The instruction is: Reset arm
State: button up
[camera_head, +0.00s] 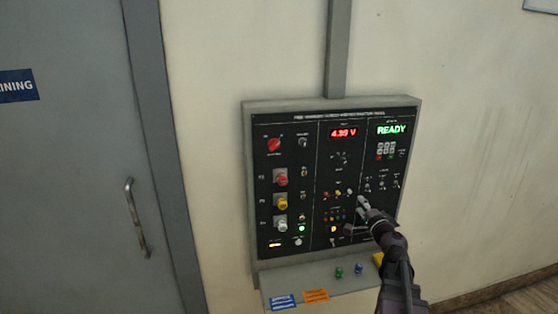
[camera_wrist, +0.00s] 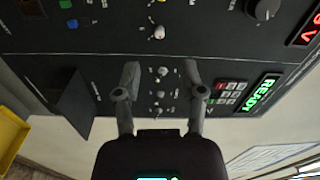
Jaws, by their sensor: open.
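My gripper (camera_head: 364,205) is in front of the lower right part of a black control panel (camera_head: 312,165) on the wall. In the wrist view my gripper (camera_wrist: 161,70) is open, its two fingers spread and pointing toward the panel face. Several small silver toggle switches (camera_wrist: 160,95) show between the fingers, with nothing gripped. I cannot tell whether the fingertips touch the panel. My forearm and gripper hide part of the panel's lower right in the head view.
The panel carries a red display (camera_head: 343,133) reading about 4.30 V, a green READY display (camera_head: 391,129), a keypad (camera_head: 386,149) and a red knob (camera_head: 274,145). A shelf (camera_head: 300,284) juts out below. A grey door (camera_head: 80,150) stands left.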

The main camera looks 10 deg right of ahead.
jog(key=s+a+f+n+g+y, duration=0.25)
jog(key=a+f+n+g, duration=0.2)
jog(key=a, duration=0.55)
jog(key=s+a+f+n+g+y, duration=0.1)
jog(key=a+f+n+g+y, duration=0.4)
jog(key=a, duration=0.4)
jog(key=s+a+f+n+g+h, duration=0.2)
jog(key=s+f+n+g+h, duration=0.1)
jog(key=s, duration=0.4)
jog(key=s+a+f+n+g+h, duration=0.3)
jog(key=s+f+g+h, duration=0.2)
jog(key=s, duration=0.3)
jog(key=shift+a+f+n+g, duration=0.15)
jog(key=shift+f+n+g, duration=0.2)
jog(key=shift+f, duration=0.4)
jog(key=shift+o, duration=0.4)
dwell(1.3)
